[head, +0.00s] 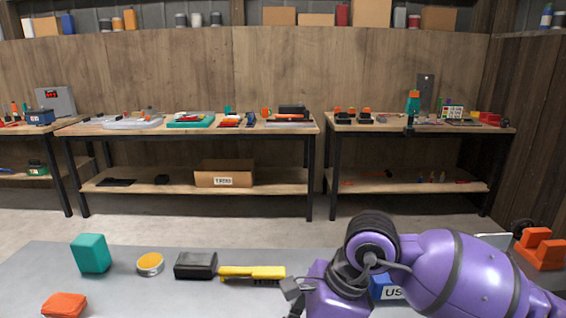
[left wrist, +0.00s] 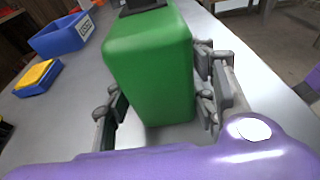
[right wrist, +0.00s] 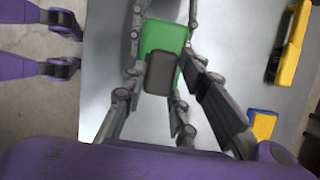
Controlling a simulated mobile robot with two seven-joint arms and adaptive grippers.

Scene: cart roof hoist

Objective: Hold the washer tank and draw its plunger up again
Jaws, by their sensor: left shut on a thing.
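The washer tank is a green block-shaped body (left wrist: 150,70), upright on the grey table in the left wrist view. My left gripper (left wrist: 160,100) is shut on it, one finger on each side. In the right wrist view I look down on the green tank top (right wrist: 165,37) and the dark grey plunger handle (right wrist: 168,72) over it. My right gripper (right wrist: 155,95) is open, its fingers on either side of the handle with a gap showing on the left. How far the plunger is drawn cannot be told. The head view hides the tank and both grippers' fingertips.
A blue bin (left wrist: 62,35) and a yellow-and-blue block (left wrist: 38,77) stand beside the tank. On the table lie a yellow brush (head: 252,272), a black block (head: 195,265), a round tin (head: 150,264), a teal block (head: 91,253) and an orange block (head: 64,304).

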